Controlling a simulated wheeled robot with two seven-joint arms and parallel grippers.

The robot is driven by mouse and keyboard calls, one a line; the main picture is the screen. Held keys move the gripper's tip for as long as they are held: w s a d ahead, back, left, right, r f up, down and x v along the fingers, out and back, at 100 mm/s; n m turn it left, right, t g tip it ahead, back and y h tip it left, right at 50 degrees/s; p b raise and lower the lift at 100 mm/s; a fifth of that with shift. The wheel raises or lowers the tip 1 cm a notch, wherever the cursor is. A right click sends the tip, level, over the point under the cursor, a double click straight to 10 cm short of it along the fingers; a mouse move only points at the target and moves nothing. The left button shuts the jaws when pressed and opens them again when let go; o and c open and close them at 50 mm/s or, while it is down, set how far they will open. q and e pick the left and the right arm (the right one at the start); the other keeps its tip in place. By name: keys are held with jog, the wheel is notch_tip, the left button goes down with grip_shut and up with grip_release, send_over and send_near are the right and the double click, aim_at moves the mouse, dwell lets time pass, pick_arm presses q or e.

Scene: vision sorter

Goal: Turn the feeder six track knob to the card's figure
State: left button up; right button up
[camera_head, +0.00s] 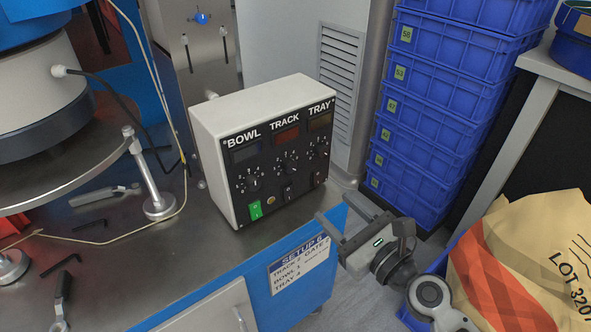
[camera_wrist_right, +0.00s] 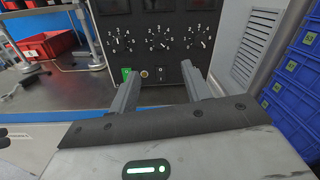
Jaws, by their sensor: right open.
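A beige control box (camera_head: 212,150) with a black front panel stands on the metal bench. Its panel is labelled BOWL, TRACK and TRAY, each above a dial. The track knob (camera_head: 287,165) is the middle dial; it also shows in the right wrist view (camera_wrist_right: 160,39). Its exact pointer setting is too small to read surely. The setup card (camera_head: 300,266) on the blue bench front reads SETUP 6; its TRACK figure looks like 2. My right gripper (camera_head: 333,208) is open and empty, in front of and below the panel, apart from the knob. My left gripper is not in view.
A green switch (camera_head: 256,210) and black switches sit below the dials. Stacked blue crates (camera_head: 425,100) stand to the right. A paper sack (camera_head: 520,265) marked LOT 3207 lies at lower right. A metal post (camera_head: 150,180) and loose tools lie left on the bench.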

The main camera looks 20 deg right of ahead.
aim_at(292, 168)
jog(key=p+x, duration=0.1)
jog(key=x, duration=1.3)
jog(key=shift+a, duration=0.1)
jog(key=c, duration=1)
